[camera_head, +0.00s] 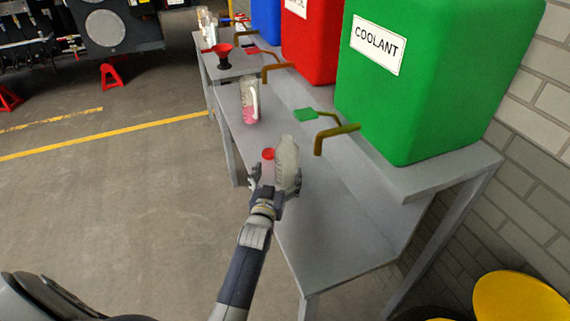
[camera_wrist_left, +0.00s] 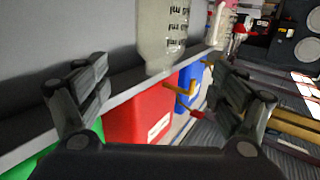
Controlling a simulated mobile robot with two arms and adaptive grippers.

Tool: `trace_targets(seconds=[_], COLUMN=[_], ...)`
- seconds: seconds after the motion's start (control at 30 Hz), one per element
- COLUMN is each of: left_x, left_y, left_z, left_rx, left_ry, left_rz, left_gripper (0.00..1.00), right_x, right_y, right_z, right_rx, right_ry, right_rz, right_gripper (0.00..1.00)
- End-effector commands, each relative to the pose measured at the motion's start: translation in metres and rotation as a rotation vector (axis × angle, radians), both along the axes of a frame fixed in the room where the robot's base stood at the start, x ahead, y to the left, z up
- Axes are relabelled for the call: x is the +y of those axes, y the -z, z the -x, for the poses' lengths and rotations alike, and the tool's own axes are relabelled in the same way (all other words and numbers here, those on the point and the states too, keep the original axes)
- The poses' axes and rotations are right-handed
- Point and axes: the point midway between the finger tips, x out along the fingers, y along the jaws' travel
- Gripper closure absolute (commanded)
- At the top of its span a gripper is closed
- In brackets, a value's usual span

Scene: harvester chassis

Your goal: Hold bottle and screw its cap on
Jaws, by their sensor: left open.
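A translucent whitish bottle (camera_head: 288,165) is on the grey bench, leaning slightly in the head view. My left gripper (camera_head: 276,175) is open at the bottle's near side, its fingers spread to either side of it. In the left wrist view the bottle (camera_wrist_left: 163,35), with dark markings, shows ahead between the open fingers (camera_wrist_left: 158,80); I cannot tell whether they touch it. A small red cap (camera_head: 268,154) shows just left of the bottle, apart from it. The bottle's lower part is partly hidden by my gripper. My right gripper is in neither view.
A measuring jug (camera_head: 250,102) with pink liquid and a red funnel (camera_head: 224,54) stand farther along the bench (camera_head: 335,245). A green coolant tank (camera_head: 430,85) with a brass spout (camera_head: 333,135) overhangs the right side. The near bench end is clear.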

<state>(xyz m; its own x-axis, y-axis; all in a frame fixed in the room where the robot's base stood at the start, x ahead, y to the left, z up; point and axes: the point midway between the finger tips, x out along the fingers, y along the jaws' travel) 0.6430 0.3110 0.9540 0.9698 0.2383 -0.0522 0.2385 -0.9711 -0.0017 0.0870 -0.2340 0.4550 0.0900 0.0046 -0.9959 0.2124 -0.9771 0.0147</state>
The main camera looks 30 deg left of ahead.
Motion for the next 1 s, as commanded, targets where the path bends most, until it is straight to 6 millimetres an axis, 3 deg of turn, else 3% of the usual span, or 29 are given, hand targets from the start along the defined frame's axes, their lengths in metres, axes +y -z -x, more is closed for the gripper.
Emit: trace_targets(seconds=[0.37, 0.47, 0.57, 0.67, 1.0], left_x=[0.000, 0.000, 0.000, -0.003, -0.044], left_y=[0.000, 0.001, 0.007, 0.021, 0.075], left_z=[0.000, 0.001, 0.009, 0.029, 0.158], left_rx=[0.000, 0.005, 0.044, 0.143, 0.631], left_ry=[0.000, 0.000, 0.006, 0.019, 0.131], left_rz=[0.000, 0.000, -0.002, -0.002, 0.013], left_gripper=[0.12, 0.30, 0.30, 0.30, 0.30], right_x=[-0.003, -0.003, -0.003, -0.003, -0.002], right_y=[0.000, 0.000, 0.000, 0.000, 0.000], right_z=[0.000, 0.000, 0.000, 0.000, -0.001], right_rx=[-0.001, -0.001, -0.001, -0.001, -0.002], right_ry=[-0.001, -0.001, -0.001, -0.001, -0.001], right_rz=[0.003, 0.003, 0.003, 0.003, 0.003], right_gripper=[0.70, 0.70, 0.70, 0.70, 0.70])
